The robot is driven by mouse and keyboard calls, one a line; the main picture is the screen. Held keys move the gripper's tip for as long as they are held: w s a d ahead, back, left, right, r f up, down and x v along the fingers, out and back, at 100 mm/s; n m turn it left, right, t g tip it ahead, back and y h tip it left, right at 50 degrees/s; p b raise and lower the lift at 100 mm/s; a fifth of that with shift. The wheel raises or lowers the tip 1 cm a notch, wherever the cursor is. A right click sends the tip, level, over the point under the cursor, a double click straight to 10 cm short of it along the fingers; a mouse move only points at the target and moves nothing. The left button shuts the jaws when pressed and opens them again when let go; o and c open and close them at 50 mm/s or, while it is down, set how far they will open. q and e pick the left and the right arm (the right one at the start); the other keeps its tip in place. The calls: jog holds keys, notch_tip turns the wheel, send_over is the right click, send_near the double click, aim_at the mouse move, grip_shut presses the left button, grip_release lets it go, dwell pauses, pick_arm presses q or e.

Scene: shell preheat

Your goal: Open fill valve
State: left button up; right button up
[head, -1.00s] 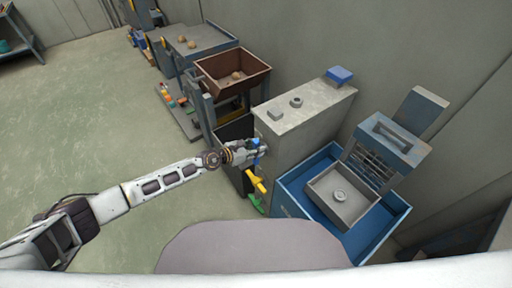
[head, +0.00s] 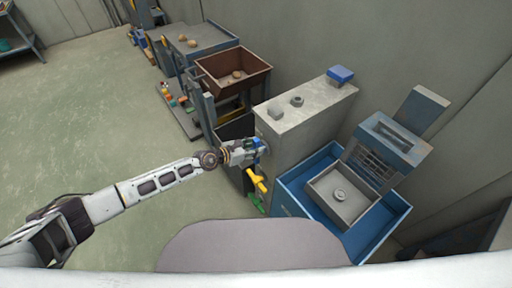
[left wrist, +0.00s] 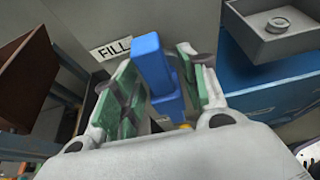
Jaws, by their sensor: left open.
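The fill valve has a blue handle (left wrist: 153,65), which stands between the two green-padded fingers of my left gripper (left wrist: 160,95) in the left wrist view. A FILL label (left wrist: 111,49) is on the grey cabinet face beside it. In the head view my left gripper (head: 254,148) is at the left face of the grey cabinet (head: 300,112) and hides most of the blue handle. The fingers are open around the handle; I cannot tell whether either pad touches it. My right gripper is not in view.
A yellow handle (head: 258,182) and a green handle (head: 256,200) sit below on the same cabinet face. A blue bin (head: 290,187) with a grey tray (head: 322,190) stands at the right. A brown hopper (head: 215,83) is beyond. Floor at the left is clear.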

pick_arm(q)
jog(key=v, duration=1)
jog(key=shift+s+a, duration=0.25)
jog(key=shift+r, duration=0.1)
dwell(0.5)
dwell(0.3)
